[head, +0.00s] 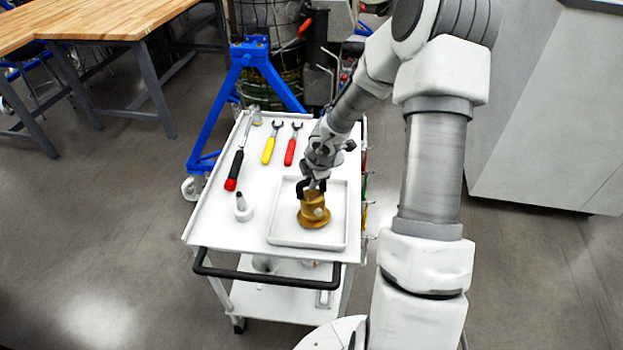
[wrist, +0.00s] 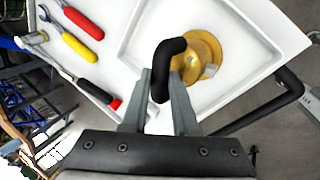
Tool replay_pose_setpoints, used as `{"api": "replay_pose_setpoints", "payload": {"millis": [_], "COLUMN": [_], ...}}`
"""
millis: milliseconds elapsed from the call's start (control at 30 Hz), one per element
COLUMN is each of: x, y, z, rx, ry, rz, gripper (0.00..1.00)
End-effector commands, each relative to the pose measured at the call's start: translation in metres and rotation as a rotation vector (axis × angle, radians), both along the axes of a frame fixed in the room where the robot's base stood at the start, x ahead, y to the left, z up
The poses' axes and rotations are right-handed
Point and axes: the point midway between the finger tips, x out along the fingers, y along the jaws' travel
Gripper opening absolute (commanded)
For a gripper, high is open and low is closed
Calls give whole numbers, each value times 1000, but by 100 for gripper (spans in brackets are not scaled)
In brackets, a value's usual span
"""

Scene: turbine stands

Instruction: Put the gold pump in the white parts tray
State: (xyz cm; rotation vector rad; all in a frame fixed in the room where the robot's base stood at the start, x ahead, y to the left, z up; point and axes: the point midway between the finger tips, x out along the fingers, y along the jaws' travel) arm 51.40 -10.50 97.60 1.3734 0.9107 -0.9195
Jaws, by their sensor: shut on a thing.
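The gold pump (head: 313,211) is upright within the outline of the white parts tray (head: 283,240) on the cart top. I cannot tell whether its base touches the tray floor. My gripper (head: 313,187) is above the pump, with its fingers at the pump's top. In the wrist view the gold pump (wrist: 198,55) shows its round flange, with a black curved piece (wrist: 165,65) between the fingers of my gripper (wrist: 160,90). The gripper is shut on the pump at that black piece. The white tray (wrist: 235,90) lies beneath it, its raised rim around the pump.
On the white cart (head: 215,220) lie a yellow-handled wrench (head: 268,150), a red-handled wrench (head: 290,152) and a black-and-red tool (head: 235,170). A small white ring-based part (head: 243,209) stands left of the tray. A black cart handle (head: 265,278) runs along the near edge.

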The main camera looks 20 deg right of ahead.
Motion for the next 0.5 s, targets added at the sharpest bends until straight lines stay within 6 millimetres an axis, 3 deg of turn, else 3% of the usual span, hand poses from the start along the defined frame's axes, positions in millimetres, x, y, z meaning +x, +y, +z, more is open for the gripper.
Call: {"api": "replay_pose_setpoints", "payload": {"millis": [500], "x": [-6], "y": [-1], "z": [-17], "rx": [-1], "ry": [16], "rz": [-4], "gripper": [0]}}
